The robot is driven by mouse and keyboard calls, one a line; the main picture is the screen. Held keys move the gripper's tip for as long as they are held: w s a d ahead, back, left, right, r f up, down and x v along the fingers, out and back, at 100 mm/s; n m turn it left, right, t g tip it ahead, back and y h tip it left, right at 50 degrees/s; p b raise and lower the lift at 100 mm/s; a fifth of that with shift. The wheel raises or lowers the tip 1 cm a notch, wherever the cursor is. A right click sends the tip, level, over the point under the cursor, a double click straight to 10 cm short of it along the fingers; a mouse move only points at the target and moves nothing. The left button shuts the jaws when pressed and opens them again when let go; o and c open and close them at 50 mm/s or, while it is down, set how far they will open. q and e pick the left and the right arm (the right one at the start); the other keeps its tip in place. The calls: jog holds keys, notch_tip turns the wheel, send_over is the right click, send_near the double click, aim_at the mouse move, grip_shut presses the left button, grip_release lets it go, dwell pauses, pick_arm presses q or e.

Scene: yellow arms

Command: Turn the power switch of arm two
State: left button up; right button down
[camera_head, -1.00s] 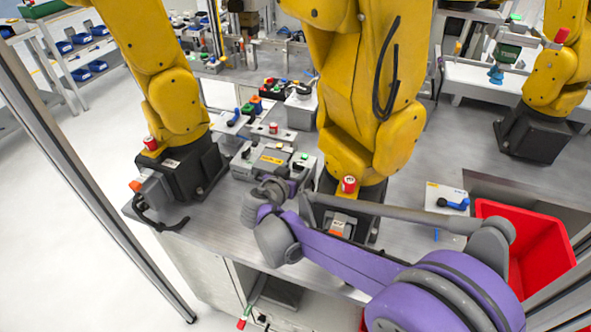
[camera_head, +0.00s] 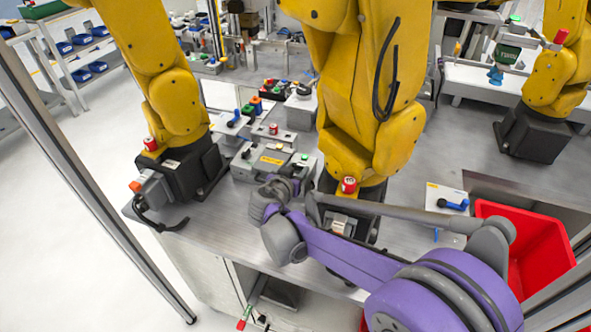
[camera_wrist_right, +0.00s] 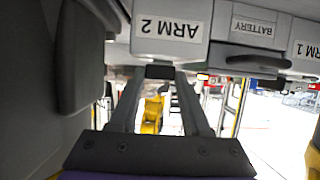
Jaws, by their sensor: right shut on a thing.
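The "ARM 2" label (camera_wrist_right: 170,27) is on a grey box face, upside down in the right wrist view. A small dark switch (camera_wrist_right: 160,72) sits just below that label. My right gripper (camera_wrist_right: 163,76) is shut on this switch, with one fingertip on each side. In the head view, my right gripper (camera_head: 284,186) is at the front of the grey control box (camera_head: 262,162) between two yellow arms. My wrist hides the switch there, so I cannot tell its angle. My left gripper is not in view.
Yellow arms stand at the left (camera_head: 172,95) and middle (camera_head: 352,100) on black bases. A "BATTERY" panel (camera_wrist_right: 253,27) is beside the arm two panel. A red bin (camera_head: 530,245) is at the right. A blue-handled switch plate (camera_head: 447,200) lies near it.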

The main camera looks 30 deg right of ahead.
jog(key=shift+s+d+n+t+y, duration=0.25)
jog(key=shift+n+t+y, duration=0.25)
jog(key=shift+n+y, duration=0.15)
jog(key=shift+n+t+y, duration=0.45)
jog(key=shift+n+t, duration=0.05)
jog(key=shift+n, duration=0.15)
jog(key=c, duration=0.6)
grip_release()
jog(key=shift+c, duration=0.2)
jog(key=shift+a, duration=0.1)
jog(key=p+v, duration=0.1)
jog(key=v, duration=0.9)
jog(key=shift+s+a+r+p, duration=0.15)
jog(key=shift+s+p, duration=0.1)
jog(key=shift+p, duration=0.05)
